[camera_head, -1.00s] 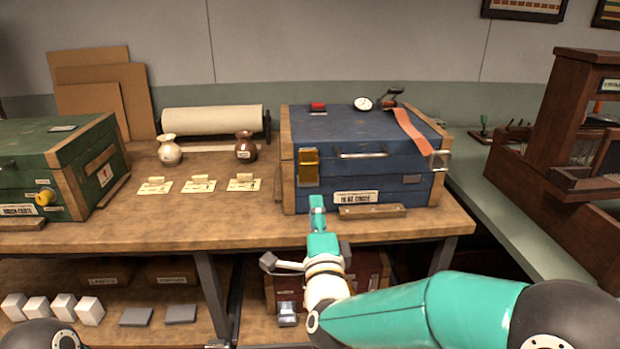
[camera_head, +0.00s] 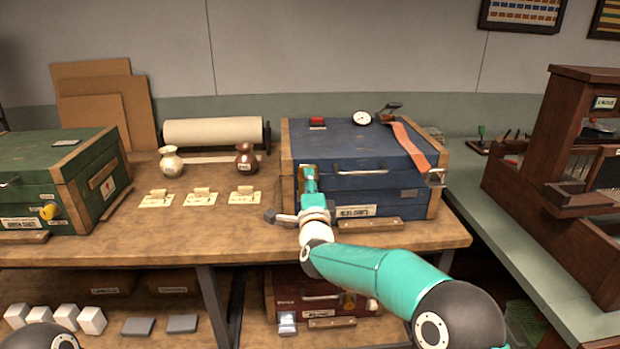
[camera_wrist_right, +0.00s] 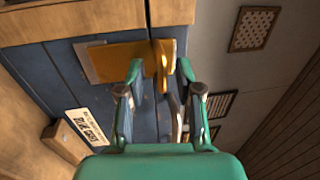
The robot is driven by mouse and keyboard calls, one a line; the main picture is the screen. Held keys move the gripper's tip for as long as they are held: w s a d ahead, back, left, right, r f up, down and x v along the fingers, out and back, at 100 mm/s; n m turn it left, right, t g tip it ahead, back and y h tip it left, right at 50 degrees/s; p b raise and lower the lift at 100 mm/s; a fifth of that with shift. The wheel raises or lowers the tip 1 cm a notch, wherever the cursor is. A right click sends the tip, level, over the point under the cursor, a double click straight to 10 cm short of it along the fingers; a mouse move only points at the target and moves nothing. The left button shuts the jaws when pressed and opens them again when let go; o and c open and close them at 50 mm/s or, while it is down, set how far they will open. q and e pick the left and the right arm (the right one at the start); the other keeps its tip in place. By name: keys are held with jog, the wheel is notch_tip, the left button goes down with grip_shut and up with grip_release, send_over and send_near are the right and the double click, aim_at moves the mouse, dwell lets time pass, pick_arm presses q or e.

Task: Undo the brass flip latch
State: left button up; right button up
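The brass flip latch (camera_head: 302,174) is on the front left of the blue crate (camera_head: 370,152). My right gripper (camera_head: 310,172) is in front of it and hides part of it in the head view. In the right wrist view the latch's brass plate (camera_wrist_right: 118,60) lies against the blue front, with its upright flap between the fingertips. My right gripper (camera_wrist_right: 160,72) is open there, one finger on each side of the flap. I cannot tell whether either finger touches it. My left gripper is not in view.
A steel latch (camera_head: 434,178) and an orange strap (camera_head: 410,146) are on the crate's right side. A front handle (camera_head: 361,171) sticks out beside my right gripper. A green crate (camera_head: 30,180), two small vases and paper tags stand to the left on the bench.

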jog(key=shift+w+r, duration=0.1)
jog(key=shift+w, duration=0.35)
grip_shut()
